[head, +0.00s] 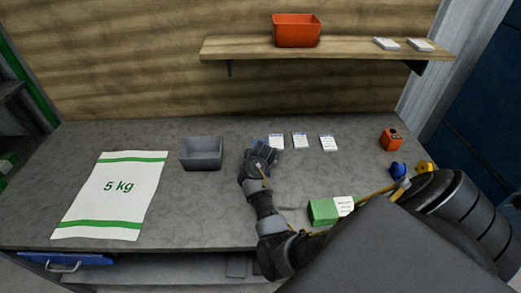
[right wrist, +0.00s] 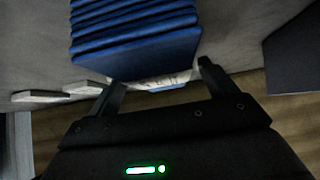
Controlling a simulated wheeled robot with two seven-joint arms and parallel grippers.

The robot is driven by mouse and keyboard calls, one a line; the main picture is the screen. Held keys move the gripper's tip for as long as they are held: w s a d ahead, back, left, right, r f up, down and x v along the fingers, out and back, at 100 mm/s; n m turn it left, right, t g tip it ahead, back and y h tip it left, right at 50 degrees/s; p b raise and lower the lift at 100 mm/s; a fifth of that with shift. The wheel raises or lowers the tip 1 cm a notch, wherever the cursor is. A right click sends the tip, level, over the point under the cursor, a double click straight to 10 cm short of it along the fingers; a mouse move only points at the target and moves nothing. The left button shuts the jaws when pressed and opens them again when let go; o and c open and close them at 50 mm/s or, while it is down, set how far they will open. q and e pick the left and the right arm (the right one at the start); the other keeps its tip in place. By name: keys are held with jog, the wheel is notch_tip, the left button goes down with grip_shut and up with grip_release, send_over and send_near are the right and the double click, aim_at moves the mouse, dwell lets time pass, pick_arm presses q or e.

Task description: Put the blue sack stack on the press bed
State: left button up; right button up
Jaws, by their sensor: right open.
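The blue sack stack (right wrist: 135,30) shows in the right wrist view as several dark blue layers, just beyond and partly between my right fingers. In the head view my right gripper (head: 260,152) mostly hides it; only a small blue patch shows at the gripper's edge. In the right wrist view the right gripper (right wrist: 160,75) is open, its two fingers apart. A white printed piece with a blue edge (right wrist: 165,80) lies between them. I cannot tell whether the fingers touch the stack. I cannot make out a press bed. My left gripper is out of view.
A grey bin (head: 201,155) stands left of the right gripper, with a white 5 kg sack (head: 112,194) further left. White cards (head: 300,141) lie to the right. A green box (head: 324,211) and an orange device (head: 391,139) are also on the bench. A shelf (head: 350,48) overhangs.

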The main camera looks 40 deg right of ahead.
jog(key=shift+w+d+f, duration=0.25)
jog(key=shift+w+f, duration=0.2)
jog(key=shift+f, duration=0.05)
jog(key=c, duration=1.2)
jog(key=shift+r, duration=0.15)
jog(key=shift+c, duration=0.2)
jog(key=shift+r, duration=0.2)
jog(key=r, duration=0.3)
jog(key=shift+s+a+r+p, duration=0.1)
jog(key=shift+s+r+p, duration=0.2)
jog(key=shift+r+p, duration=0.05)
jog(key=p+v, duration=0.1)
jog(key=v, duration=0.2)
jog(key=d+p+v, duration=0.1)
jog(key=v, duration=0.1)
jog(key=shift+s+a+r+p, duration=0.1)
jog(key=shift+r+p, duration=0.25)
jog(key=shift+r, duration=0.1)
jog(key=s+a+r+p, duration=0.3)
jog(key=s+r+p, duration=0.1)
jog(key=s, duration=0.5)
jog(key=shift+s+a+p, duration=0.2)
jog(key=shift+a+p, duration=0.1)
jog(key=shift+a, duration=0.1)
